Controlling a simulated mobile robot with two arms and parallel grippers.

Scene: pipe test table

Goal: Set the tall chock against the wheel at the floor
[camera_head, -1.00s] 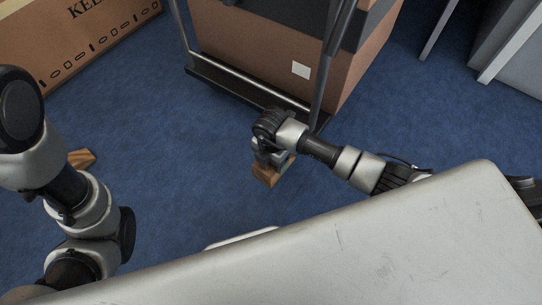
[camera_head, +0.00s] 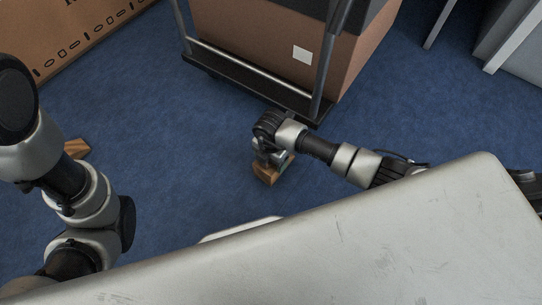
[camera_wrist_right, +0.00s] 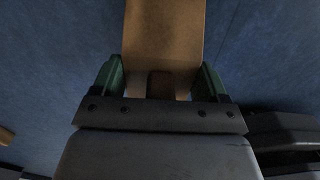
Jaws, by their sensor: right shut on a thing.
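A wooden chock (camera_head: 267,175) is between the fingers of my right gripper (camera_head: 272,160), at or just above the blue floor; I cannot tell whether it touches. In the right wrist view the chock (camera_wrist_right: 163,35) stretches forward between the two green fingers of the right gripper (camera_wrist_right: 161,78), which is shut on it. A second wooden chock (camera_head: 77,148) lies on the floor at the left, partly behind my left arm. I cannot tell which chock is taller. My left gripper is not in view. No wheel shows clearly; the cart (camera_head: 255,82) has a dark underside.
The cart carries a large brown box (camera_head: 260,45) and stands beyond my right gripper, with bare floor between. Another long cardboard box (camera_head: 60,40) is at the upper left. Pale furniture legs (camera_head: 515,40) stand at the upper right.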

